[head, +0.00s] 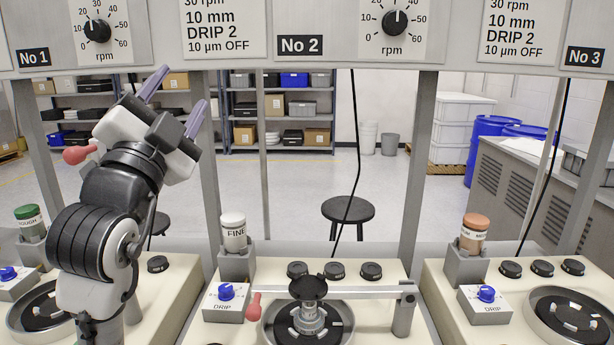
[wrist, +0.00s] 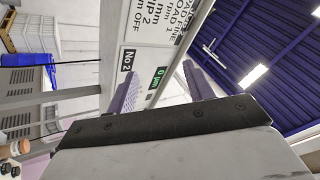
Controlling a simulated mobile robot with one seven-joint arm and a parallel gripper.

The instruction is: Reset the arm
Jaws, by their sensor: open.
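My gripper (head: 176,103) is raised at the left in the head view, in front of the gap between the No 1 and No 2 stations. Its two purple-grey fingers point up and to the right, spread apart with nothing between them. In the wrist view the fingers of my gripper (wrist: 164,92) show apart and empty, with the underside of the panel and the ceiling beyond. My arm (head: 95,240) rises from the lower left, bent, and covers part of the No 1 station.
The No 2 station has a swing arm (head: 350,292) with a red knob over a round plate, a FINE bottle (head: 233,232) and a DRIP box (head: 226,302). A panel (head: 340,50) with rpm dials runs across the top, close to my gripper. A COARSE-side bottle (head: 474,230) stands right.

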